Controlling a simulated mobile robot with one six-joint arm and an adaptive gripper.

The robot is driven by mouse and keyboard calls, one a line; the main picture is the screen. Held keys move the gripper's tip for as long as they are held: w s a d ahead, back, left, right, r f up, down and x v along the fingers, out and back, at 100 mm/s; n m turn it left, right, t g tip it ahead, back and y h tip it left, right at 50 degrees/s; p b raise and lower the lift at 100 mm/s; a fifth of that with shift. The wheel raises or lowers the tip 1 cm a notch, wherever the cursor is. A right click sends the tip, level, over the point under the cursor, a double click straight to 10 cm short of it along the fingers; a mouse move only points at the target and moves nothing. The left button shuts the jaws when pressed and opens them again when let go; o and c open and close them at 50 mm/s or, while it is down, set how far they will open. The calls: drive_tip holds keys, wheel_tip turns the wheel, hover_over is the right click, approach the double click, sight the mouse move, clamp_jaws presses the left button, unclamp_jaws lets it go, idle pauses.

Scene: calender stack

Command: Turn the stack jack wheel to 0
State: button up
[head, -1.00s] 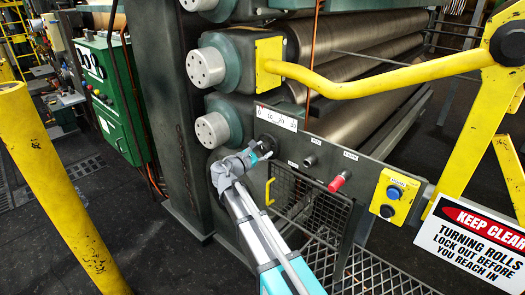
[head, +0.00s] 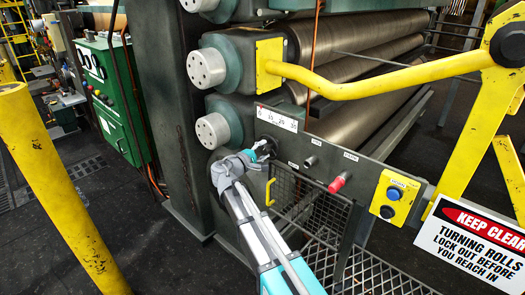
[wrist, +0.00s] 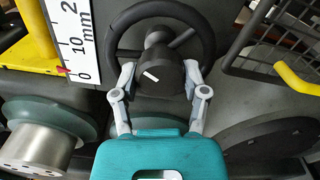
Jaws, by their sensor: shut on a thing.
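The stack jack wheel (head: 268,142) is a small black handwheel on the dark front plate of the machine. In the wrist view its black rim (wrist: 208,38) and spokes surround a round black hub with a white mark on its face. My gripper (wrist: 160,78) has its two grey fingers closed on either side of the hub; it also shows at the wheel in the head view (head: 262,153). A white millimetre scale (head: 277,118) sits just above the wheel. In the wrist view the scale (wrist: 73,35) shows 0 and 10, with further numbers cut off.
A red knob (head: 339,182) and a yellow box with a blue button (head: 394,194) sit right of the wheel. A wire mesh guard (head: 300,205) with a yellow handle hangs below. A yellow post (head: 60,190) stands at left, and a yellow bar (head: 380,85) crosses above.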

drive_tip(key=m, duration=0.6)
drive_tip(key=shift+w+r, duration=0.25)
drive_tip(key=shift+w, duration=0.1)
drive_tip(key=m, duration=0.6)
drive_tip(key=o, duration=0.8)
drive_tip(key=shift+c, duration=0.2)
drive_tip(key=o, duration=0.4)
drive_tip(key=shift+d, duration=0.15)
drive_tip(key=shift+f, duration=0.1)
drive_tip(key=shift+s, duration=0.2)
